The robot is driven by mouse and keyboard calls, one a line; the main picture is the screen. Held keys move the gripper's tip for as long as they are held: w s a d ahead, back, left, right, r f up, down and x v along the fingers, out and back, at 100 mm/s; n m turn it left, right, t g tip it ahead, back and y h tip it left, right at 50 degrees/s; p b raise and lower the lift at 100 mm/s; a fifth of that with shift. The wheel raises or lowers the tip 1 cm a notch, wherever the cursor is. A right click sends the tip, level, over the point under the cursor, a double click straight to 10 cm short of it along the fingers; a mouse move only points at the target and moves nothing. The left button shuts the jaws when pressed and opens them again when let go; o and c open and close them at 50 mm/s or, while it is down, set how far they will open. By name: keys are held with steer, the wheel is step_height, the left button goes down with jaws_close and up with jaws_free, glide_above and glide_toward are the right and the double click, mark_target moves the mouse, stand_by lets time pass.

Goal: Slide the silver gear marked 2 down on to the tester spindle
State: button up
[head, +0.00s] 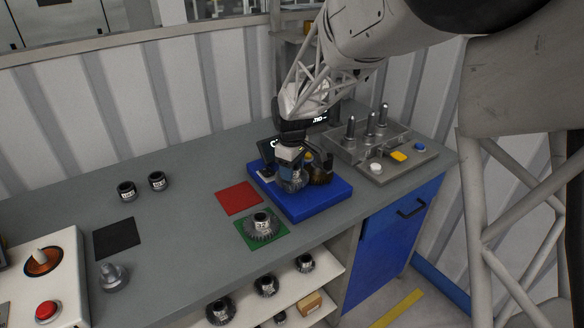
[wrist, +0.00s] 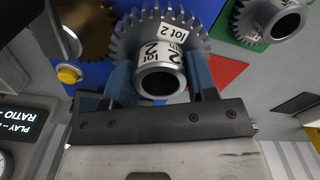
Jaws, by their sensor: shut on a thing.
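The silver gear (wrist: 160,33) has white labels reading "lot 2" and a 2; its toothed rim and hub fill the upper middle of the wrist view. In the head view the gear (head: 291,184) is over the blue tester base (head: 318,206). My gripper (wrist: 161,76) is shut on the gear's hub, with one blue finger on each side. In the head view my gripper (head: 290,167) points down over the base. The tester spindle is hidden; I cannot tell whether the gear is around it or above it. A brass-coloured gear (wrist: 86,25) is beside the silver gear.
Another silver gear (head: 263,225) lies on a green mat (head: 243,236) in front of the tester. A red mat (head: 238,198) is to the left. A grey fixture with upright pins (head: 408,152) stands to the right. A yellow button (wrist: 69,74) is near my gripper.

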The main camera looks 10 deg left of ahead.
steer(key=shift+f, duration=1.2)
steer(key=o, duration=1)
steer(key=shift+c, duration=0.2)
steer(key=shift+r, duration=3.45)
steer(key=shift+r, duration=0.15)
step_height(320, 180, up, 8)
steer(key=shift+f, duration=0.25)
